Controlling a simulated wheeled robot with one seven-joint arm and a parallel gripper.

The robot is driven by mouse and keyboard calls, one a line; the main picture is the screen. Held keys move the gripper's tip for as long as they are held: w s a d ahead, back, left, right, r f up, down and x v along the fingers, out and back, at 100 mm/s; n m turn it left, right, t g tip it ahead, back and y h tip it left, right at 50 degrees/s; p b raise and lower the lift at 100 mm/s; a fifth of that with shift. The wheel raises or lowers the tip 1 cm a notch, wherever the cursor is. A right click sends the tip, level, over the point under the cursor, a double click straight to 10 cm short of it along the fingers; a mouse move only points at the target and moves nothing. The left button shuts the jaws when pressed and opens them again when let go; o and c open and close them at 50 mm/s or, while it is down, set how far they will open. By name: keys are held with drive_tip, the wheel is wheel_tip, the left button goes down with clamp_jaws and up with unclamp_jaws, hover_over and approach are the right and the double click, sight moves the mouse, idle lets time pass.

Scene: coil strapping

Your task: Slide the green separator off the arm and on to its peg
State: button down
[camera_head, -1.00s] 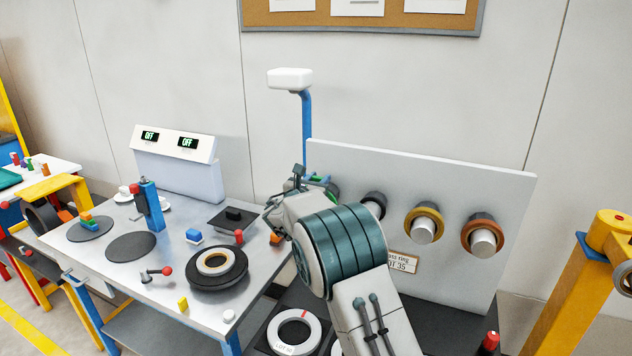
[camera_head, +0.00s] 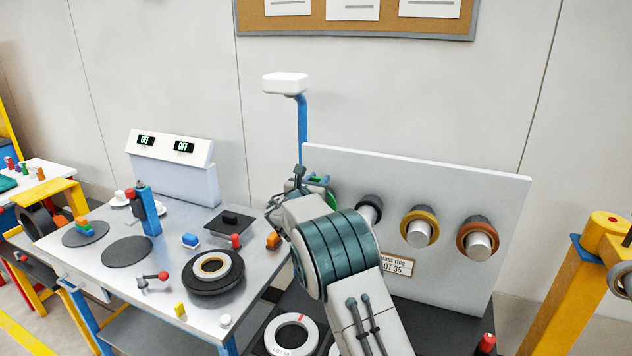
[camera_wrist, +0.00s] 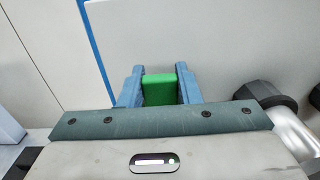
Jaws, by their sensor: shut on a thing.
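My gripper (camera_wrist: 160,88) is shut on the green separator (camera_wrist: 159,90), which shows as a bright green block between its two blue fingers in the wrist view. In the head view a bit of green (camera_head: 318,180) shows beside the left end of the white peg board (camera_head: 450,200), mostly hidden behind my wrist. Pegs stick out of the board: one (camera_head: 370,208) with a dark ring, one with a yellow ring (camera_head: 418,228) and one with an orange-brown ring (camera_head: 477,240). The left part of the board, any peg there and the arm are hidden, so I cannot tell how the separator sits.
A white ring (camera_head: 291,335) lies on a dark surface below my arm. A blue post (camera_head: 303,130) stands behind my gripper.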

drive_tip(key=shift+w+d, duration=0.1)
drive_tip(key=shift+w, duration=0.15)
drive_tip(key=c, duration=1)
unclamp_jaws()
drive_tip(key=shift+o, duration=0.2)
